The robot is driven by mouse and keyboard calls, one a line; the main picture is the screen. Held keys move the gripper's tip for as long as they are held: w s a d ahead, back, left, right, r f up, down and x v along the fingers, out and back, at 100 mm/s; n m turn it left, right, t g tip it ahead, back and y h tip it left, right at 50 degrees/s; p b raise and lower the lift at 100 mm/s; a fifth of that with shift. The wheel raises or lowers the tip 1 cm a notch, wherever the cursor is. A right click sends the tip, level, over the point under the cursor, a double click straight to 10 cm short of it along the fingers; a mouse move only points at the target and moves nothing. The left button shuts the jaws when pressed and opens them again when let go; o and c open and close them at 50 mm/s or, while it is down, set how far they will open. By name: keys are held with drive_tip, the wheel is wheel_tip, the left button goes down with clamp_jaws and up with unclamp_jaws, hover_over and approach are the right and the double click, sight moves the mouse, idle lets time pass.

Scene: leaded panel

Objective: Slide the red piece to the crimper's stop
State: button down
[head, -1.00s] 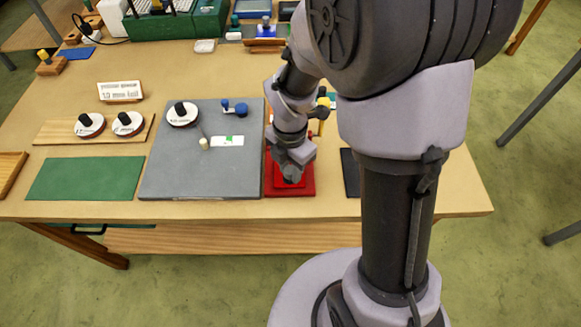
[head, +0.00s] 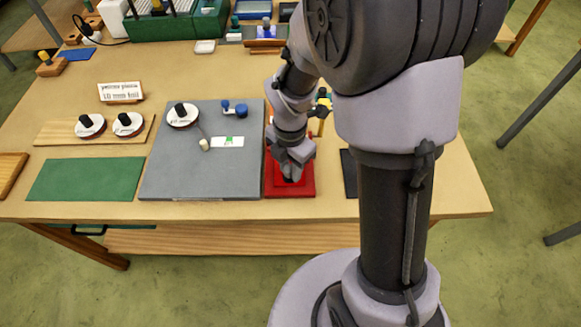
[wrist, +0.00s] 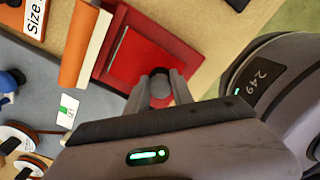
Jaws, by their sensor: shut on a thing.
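A flat red piece (wrist: 135,50) lies at the table's front edge, right of the grey board; it also shows in the head view (head: 305,188), partly behind my gripper. A round dark knob (wrist: 160,84) stands over it. My gripper (wrist: 161,92) points down with its fingers on either side of this knob, shut on it. My gripper (head: 291,176) hides the middle of the red piece in the head view.
The grey board (head: 165,170) lies left of the red piece, with a white disc (head: 183,115) and a blue tool (head: 235,108) on it. A dark pad (head: 349,172) lies to the right. A yellow-topped post (head: 323,103) stands behind my gripper. A green mat (head: 85,180) lies at left.

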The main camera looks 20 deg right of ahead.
drive_tip(key=shift+w+d, duration=0.1)
drive_tip(key=shift+w, duration=0.35)
drive_tip(key=c, duration=1)
unclamp_jaws()
drive_tip(key=shift+c, duration=0.2)
wheel_tip(320, 180, up, 18)
drive_tip(key=p, duration=0.7)
drive_tip(key=shift+f, duration=0.25)
